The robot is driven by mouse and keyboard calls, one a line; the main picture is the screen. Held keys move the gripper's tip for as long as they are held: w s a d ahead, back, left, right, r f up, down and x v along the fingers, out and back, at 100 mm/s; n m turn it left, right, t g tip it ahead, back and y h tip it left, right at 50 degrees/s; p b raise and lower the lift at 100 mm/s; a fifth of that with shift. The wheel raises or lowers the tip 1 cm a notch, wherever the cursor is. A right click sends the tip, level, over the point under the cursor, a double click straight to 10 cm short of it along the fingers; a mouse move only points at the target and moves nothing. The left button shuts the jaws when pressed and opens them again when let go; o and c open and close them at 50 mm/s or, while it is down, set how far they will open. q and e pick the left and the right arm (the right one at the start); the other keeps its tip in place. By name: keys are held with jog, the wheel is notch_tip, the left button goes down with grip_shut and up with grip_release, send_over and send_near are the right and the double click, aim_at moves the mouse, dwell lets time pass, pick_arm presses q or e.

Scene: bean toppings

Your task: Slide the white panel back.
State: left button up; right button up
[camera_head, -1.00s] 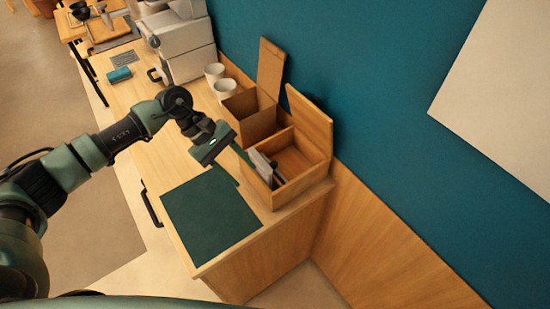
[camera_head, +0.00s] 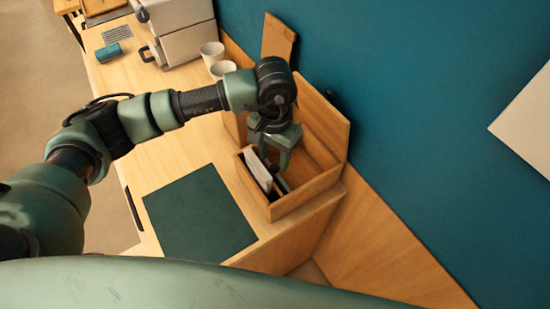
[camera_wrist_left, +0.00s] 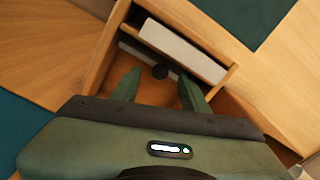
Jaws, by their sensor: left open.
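The white panel (camera_head: 258,170) stands on edge inside an open wooden box (camera_head: 305,197) at the counter's right end, near the box's left wall. In the left wrist view the white panel (camera_wrist_left: 181,50) lies along the far side of the box, with a dark slot and a thin grey strip beside it. My left gripper (camera_head: 272,172) reaches down into the box, beside the panel. My right gripper is not in view.
A dark green mat (camera_head: 200,215) lies on the counter in front of the box. White cups (camera_head: 222,69) and a grey machine (camera_head: 182,35) stand farther back. The box's raised lid (camera_head: 322,115) is close to the teal wall.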

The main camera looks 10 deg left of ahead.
aim_at(275, 167)
pick_arm(q)
notch_tip(275, 167, down, 3)
jog(key=shift+w+r+p, duration=0.1)
jog(key=shift+r+p, duration=0.1)
jog(key=shift+p, duration=0.15)
jog(key=shift+w+f, duration=0.2)
jog(key=shift+f, duration=0.5)
grip_shut()
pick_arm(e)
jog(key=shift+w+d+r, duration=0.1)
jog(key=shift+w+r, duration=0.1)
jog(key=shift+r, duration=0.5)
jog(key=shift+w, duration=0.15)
